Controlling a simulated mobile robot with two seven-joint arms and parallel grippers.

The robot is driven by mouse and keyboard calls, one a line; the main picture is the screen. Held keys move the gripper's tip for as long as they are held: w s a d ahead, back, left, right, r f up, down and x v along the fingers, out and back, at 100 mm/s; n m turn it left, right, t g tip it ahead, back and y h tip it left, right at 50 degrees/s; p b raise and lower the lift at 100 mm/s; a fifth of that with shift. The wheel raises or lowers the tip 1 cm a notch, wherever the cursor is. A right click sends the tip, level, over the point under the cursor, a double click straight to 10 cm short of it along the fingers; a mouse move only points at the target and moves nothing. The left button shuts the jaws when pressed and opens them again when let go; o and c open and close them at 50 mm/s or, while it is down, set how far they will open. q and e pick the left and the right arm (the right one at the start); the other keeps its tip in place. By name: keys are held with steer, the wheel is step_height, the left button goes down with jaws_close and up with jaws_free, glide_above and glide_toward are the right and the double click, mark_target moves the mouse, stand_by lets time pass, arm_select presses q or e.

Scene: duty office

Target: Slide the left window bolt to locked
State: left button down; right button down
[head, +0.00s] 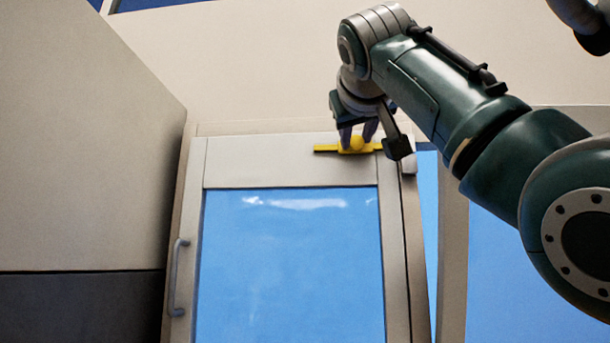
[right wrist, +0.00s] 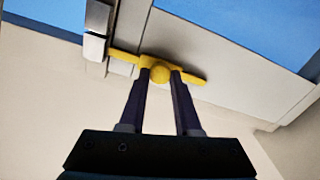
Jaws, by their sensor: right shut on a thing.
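The yellow window bolt (head: 326,149) lies along the top rail of the left window sash (head: 260,163), near its right corner. In the right wrist view the bolt (right wrist: 192,78) shows as a yellow bar with a round knob (right wrist: 160,74). My right gripper (head: 357,140) is shut on the knob, one finger on each side. It also shows in the right wrist view (right wrist: 161,82). The grey keeper (head: 408,162) is on the frame right of the sash, partly hidden by my gripper. In the right wrist view the bar's left end reaches the keeper (right wrist: 94,46). My left gripper is out of view.
A grey handle (head: 178,277) stands out on the sash's left edge. A large beige cabinet-like block (head: 90,140) fills the left side. A second blue pane (head: 540,240) lies to the right, partly behind my right arm.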

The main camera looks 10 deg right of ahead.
mark_target(373, 144)
steer(key=shift+s+d+f+b, duration=0.1)
steer(key=shift+s+d+b, duration=0.1)
steer(key=shift+d, duration=0.35)
steer(key=shift+s+d+f+b, duration=0.1)
steer(key=shift+d+b, duration=0.05)
steer(key=shift+d, duration=0.7)
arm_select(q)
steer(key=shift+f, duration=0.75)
arm_select(e)
steer(key=shift+d+r, duration=0.15)
steer(key=c, duration=0.6)
jaws_free()
steer(key=shift+s, duration=0.1)
